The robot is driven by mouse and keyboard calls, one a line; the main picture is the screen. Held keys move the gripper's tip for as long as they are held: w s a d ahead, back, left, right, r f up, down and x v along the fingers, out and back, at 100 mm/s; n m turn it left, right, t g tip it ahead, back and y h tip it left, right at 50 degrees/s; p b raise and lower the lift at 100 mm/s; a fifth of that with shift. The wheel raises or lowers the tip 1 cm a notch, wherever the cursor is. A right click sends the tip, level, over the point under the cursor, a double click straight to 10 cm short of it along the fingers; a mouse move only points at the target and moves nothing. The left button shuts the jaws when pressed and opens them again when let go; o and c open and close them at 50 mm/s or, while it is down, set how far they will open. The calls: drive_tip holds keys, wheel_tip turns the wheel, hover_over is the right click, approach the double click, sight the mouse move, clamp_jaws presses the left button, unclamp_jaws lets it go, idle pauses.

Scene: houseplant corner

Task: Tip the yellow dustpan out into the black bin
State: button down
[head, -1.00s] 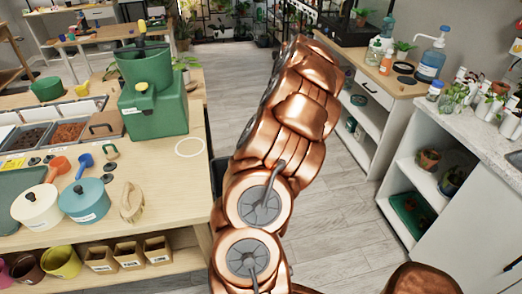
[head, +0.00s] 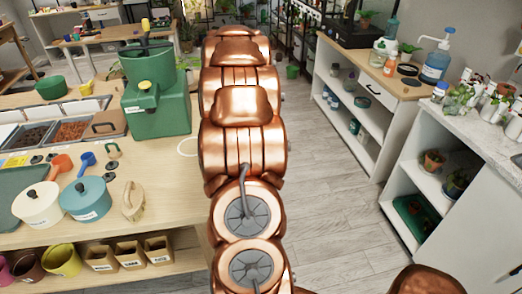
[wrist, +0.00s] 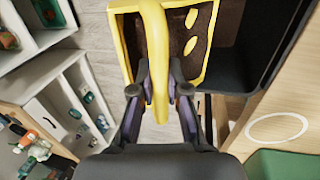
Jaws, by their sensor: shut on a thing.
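In the wrist view, my gripper (wrist: 159,90) is shut on the handle of the yellow dustpan (wrist: 156,42). The pan lies beyond the fingers at the top of the picture, with dark soil and yellow leaf-like pieces (wrist: 191,35) in it. The black bin (wrist: 243,55) is at the upper right, beside the pan's right rim; part of it is cut off by the frame. I cannot tell how far the pan is above the bin. In the head view my arm hides the gripper, dustpan and bin.
A wooden worktable (head: 165,180) with a green potting machine (head: 155,100) and lidded pots (head: 86,198) stands at left. White shelves (head: 365,115) and a counter (head: 440,150) stand at right. The floor (head: 325,190) between is clear.

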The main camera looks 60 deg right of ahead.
drive_tip(key=w+a+f+g+h+b, duration=0.1)
drive_tip(key=w+a+g+h+b, duration=0.5)
drive_tip(key=b, duration=0.7)
drive_tip(key=shift+w+a+f+g+h, duration=0.2)
drive_tip(key=shift+w+a+g+h, duration=0.2)
drive_tip(key=shift+w+g+h, duration=1.45)
drive_tip(key=shift+s+g+y, duration=0.5)
drive_tip(key=shift+g+y, duration=0.05)
drive_tip(key=shift+y, duration=0.1)
